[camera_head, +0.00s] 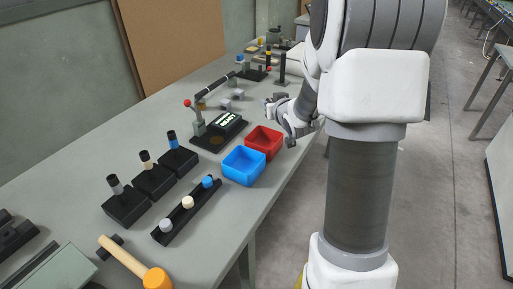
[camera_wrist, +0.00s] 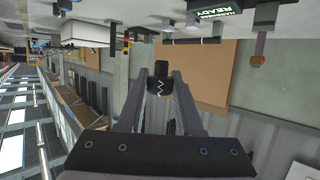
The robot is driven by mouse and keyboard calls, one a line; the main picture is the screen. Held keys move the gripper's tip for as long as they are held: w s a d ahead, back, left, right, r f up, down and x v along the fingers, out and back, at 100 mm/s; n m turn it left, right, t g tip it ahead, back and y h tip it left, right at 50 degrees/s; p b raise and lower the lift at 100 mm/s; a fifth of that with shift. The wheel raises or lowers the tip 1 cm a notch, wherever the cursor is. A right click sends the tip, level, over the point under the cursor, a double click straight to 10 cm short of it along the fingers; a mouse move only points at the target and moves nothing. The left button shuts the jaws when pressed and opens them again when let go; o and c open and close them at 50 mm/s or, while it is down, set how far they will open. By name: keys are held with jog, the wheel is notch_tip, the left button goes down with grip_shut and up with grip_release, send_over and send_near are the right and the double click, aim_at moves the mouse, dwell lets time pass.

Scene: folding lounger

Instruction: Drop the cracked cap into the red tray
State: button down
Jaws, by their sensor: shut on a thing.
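The cracked cap (camera_wrist: 159,85) is black with a white zigzag line. In the wrist view it is held between the two fingertips of my gripper (camera_wrist: 160,77), which is shut on it. In the head view my gripper (camera_head: 275,104) is in the air over the bench, beyond the red tray and near the bench's right edge. The cap is too small to make out clearly there. The red tray (camera_head: 272,150) is a square open box on the bench, touching or nearly touching the blue tray. No cap shows in it.
The blue tray (camera_head: 243,172) stands on the near side of the red tray. A black device with a READY display (camera_head: 227,119) is to the left. Black blocks with capped posts (camera_head: 153,179), a rack with caps (camera_head: 188,208) and a mallet (camera_head: 134,262) lie nearer.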

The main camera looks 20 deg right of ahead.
notch_tip(320, 180, down, 6)
jog(key=b, duration=0.4)
jog(key=shift+r, duration=0.1)
jog(key=c, duration=0.5)
grip_release()
jog(key=shift+s, duration=0.15)
